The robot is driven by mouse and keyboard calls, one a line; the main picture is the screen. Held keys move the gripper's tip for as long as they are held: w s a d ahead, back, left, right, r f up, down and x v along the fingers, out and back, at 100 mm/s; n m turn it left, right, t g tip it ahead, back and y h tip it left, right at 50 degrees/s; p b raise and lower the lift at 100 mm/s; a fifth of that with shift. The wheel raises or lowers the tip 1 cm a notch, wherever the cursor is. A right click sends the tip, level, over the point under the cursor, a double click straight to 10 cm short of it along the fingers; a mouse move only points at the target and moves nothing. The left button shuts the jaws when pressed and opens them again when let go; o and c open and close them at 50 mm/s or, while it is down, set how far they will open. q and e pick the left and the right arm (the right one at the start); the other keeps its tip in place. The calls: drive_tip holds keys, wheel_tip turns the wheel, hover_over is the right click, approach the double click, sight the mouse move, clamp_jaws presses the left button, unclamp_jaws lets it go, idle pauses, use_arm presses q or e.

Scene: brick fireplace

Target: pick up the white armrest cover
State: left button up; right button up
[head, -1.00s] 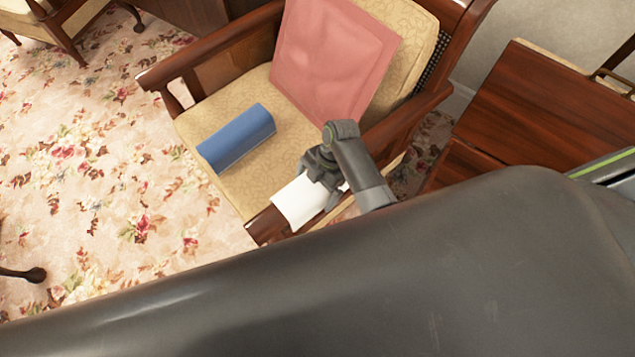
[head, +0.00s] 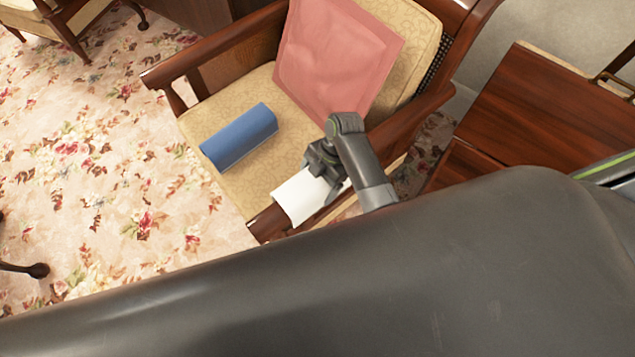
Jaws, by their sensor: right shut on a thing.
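The white armrest cover (head: 297,199) lies draped over the front part of the chair's near wooden armrest (head: 268,224). My right gripper (head: 318,172) is at the cover's upper edge and is shut on it. The fingertips and the gripped part are mostly hidden by the gripper itself. The cover still lies along the armrest, and I cannot tell whether any of it is lifted. My left gripper is not in view.
The armchair seat (head: 225,185) holds a blue bolster (head: 239,137) and a pink cushion (head: 335,55). A dark wooden cabinet (head: 530,110) stands right of the chair. My large dark arm link fills the foreground. Floral carpet (head: 110,170) is open at left.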

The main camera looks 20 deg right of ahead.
wheel_tip(320, 180, up, 13)
drive_tip(key=shift+p, duration=1.2)
drive_tip(key=shift+r+p, duration=0.5)
drive_tip(key=shift+p, duration=0.15)
drive_tip(key=shift+r+p, duration=0.65)
drive_tip(key=shift+p, duration=0.05)
